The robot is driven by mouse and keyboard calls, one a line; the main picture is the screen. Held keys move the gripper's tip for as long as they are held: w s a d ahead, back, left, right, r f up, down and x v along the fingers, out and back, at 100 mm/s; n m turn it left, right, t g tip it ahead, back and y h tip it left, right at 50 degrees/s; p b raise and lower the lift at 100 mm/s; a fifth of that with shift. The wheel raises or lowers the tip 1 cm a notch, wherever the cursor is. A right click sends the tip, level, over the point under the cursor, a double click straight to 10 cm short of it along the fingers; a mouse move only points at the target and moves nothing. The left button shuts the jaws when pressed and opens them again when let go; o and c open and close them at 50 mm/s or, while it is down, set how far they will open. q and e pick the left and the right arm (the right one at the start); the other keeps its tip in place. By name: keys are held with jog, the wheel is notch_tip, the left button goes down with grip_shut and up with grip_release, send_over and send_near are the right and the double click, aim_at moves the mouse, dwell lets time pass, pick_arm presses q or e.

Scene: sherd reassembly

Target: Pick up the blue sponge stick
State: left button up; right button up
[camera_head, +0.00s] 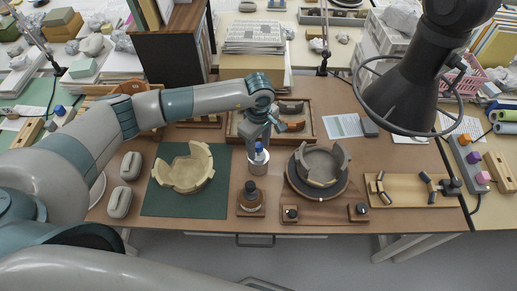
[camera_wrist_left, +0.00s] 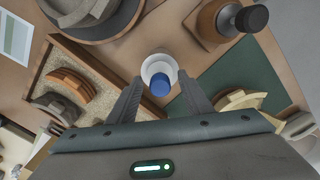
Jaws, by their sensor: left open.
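The blue sponge stick (camera_head: 259,147) stands in a small pale cup (camera_head: 257,167) on the table, between the green mat and the round turntable. In the left wrist view its rounded blue top (camera_wrist_left: 160,88) shows at the near side of the white cup (camera_wrist_left: 157,66). My left gripper (camera_head: 258,138) is directly over it, pointing down. In the left wrist view the two fingers (camera_wrist_left: 160,90) are apart, one on each side of the blue top, with nothing gripped. Whether either finger touches it cannot be told. My right gripper is not in view.
A cream partial bowl (camera_head: 183,170) lies on the green mat (camera_head: 215,205). A grey partial bowl (camera_head: 320,165) sits on the turntable (camera_head: 300,190). A brown bottle (camera_head: 250,195) stands just in front of the cup. A sherd tray (camera_head: 312,122) lies behind.

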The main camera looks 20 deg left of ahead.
pick_arm(q)
jog(key=shift+f, duration=0.1)
dwell(0.3)
jog(key=c, duration=0.9)
